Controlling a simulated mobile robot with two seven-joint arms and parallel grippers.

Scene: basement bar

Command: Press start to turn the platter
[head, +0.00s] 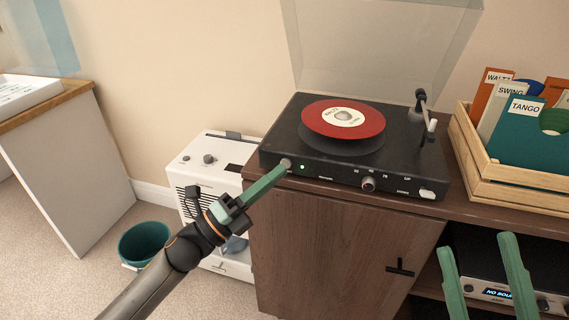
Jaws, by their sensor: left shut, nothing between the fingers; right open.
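A black turntable (285,155) stands on a wooden cabinet, its clear lid (380,50) raised. A red record with a cream label (320,122) lies on the platter. The tonearm (424,115) is at the right side of the deck. On the front left of the deck is a round button (287,163) with a green light (303,167) beside it. My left gripper (283,168) is shut and empty, its tips at the button; I cannot tell whether they press it. My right gripper (483,255) is open and empty at the lower right, in front of the shelf.
A wooden crate (515,190) of record sleeves stands right of the turntable. A device with a lit display (490,292) sits on the shelf below. A white appliance (215,160) and a teal bin (140,240) stand left of the cabinet (330,245).

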